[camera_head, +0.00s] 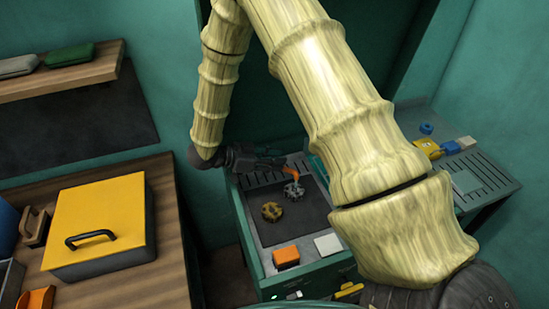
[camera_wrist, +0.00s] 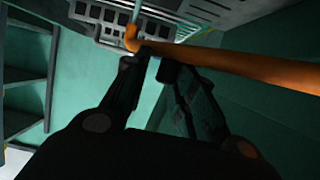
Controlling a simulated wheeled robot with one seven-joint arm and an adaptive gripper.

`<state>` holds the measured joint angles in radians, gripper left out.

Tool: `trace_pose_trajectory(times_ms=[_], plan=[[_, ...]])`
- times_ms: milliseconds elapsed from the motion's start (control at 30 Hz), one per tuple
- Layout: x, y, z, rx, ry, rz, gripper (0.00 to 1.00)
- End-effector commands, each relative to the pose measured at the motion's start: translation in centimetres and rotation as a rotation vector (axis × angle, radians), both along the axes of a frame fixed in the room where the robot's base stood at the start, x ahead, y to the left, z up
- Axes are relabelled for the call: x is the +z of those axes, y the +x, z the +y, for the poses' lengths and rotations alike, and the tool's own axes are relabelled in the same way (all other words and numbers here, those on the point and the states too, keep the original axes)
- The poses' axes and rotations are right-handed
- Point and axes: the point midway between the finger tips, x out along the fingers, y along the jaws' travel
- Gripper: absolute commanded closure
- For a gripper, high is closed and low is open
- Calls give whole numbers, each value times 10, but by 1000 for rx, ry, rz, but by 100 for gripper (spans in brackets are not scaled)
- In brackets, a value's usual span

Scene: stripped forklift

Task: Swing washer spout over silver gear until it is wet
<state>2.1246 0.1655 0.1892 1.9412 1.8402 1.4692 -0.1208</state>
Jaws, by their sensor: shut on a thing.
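The silver gear (camera_head: 293,190) lies on the dark bed of the green washer (camera_head: 250,243), behind a brass gear (camera_head: 271,212). The orange washer spout (camera_head: 293,168) reaches over the bed near the silver gear; its short end looks close above or just behind that gear. In the wrist view the spout (camera_wrist: 240,64) crosses as a long orange tube with a bent end at upper left. My gripper (camera_head: 275,160) is shut on the spout; its fingertips (camera_wrist: 158,58) meet at the tube.
An orange block (camera_head: 286,257) and a white block (camera_head: 328,244) sit on the washer's front edge. A yellow-lidded box (camera_head: 100,222) stands on the wooden bench at left. A side tray (camera_head: 485,175) with small blue and yellow parts is at right. My arm hides the washer's right side.

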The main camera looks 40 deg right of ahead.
Motion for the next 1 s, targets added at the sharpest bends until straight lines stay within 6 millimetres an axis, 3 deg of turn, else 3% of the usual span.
trace_pose_trajectory(times_ms=[33, 267, 300, 367, 800, 1000], plan=[[-8, -4, 2, 1, 11, 11, 100], [-9, -5, 2, 1, 11, 13, 100], [-9, -5, 2, 1, 11, 13, 68], [-9, -5, 2, 1, 11, 13, 60], [-5, -2, 2, 2, 8, 6, 60], [2, 4, 16, 3, 6, 3, 60]])
